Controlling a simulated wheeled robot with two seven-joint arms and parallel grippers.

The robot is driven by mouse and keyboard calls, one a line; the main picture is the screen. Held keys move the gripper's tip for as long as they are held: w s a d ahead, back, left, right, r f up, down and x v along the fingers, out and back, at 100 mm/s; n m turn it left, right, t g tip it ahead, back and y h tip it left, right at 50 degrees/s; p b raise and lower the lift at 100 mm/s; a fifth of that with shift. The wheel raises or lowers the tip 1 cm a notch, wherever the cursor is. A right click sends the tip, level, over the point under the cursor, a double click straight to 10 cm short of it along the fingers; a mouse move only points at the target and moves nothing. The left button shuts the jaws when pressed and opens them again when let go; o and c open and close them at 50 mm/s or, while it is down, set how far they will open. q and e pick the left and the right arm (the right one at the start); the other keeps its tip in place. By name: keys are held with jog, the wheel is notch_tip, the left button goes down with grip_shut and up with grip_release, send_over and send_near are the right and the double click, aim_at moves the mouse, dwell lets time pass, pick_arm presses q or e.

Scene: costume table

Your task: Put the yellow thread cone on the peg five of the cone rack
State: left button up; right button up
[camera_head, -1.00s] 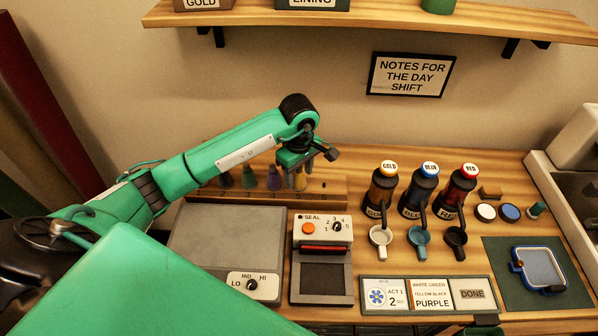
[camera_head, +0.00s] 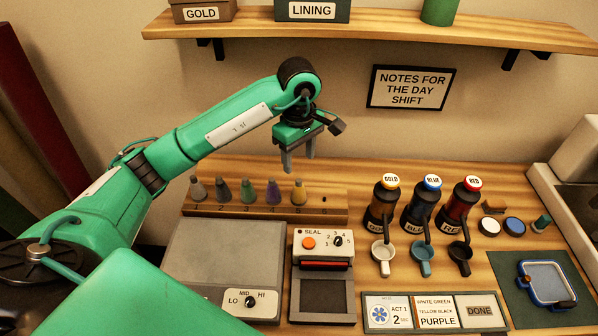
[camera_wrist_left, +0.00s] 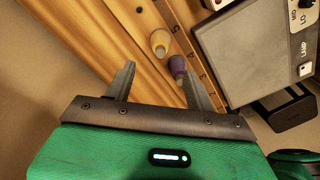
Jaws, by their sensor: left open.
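The yellow thread cone (camera_head: 299,192) stands upright on the wooden cone rack (camera_head: 335,211), at the position marked 5. The purple cone (camera_head: 273,190) stands to its left at 4. My left gripper (camera_head: 298,164) is open and empty, just above the yellow cone, fingers pointing down and apart from it. In the left wrist view, the yellow cone (camera_wrist_left: 160,40) and purple cone (camera_wrist_left: 177,66) show beyond the spread fingers (camera_wrist_left: 158,82). Position 6 at the rack's right end holds no cone. My right gripper is not in view.
Green (camera_head: 247,190), dark (camera_head: 222,189) and pale (camera_head: 197,188) cones fill the rack's left part. A grey plate device (camera_head: 225,255) and a seal device (camera_head: 323,270) stand in front. Capped dispensers (camera_head: 382,205) are at right. A shelf (camera_head: 380,30) hangs above.

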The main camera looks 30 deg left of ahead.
pick_arm(q)
jog(key=shift+r, duration=0.85)
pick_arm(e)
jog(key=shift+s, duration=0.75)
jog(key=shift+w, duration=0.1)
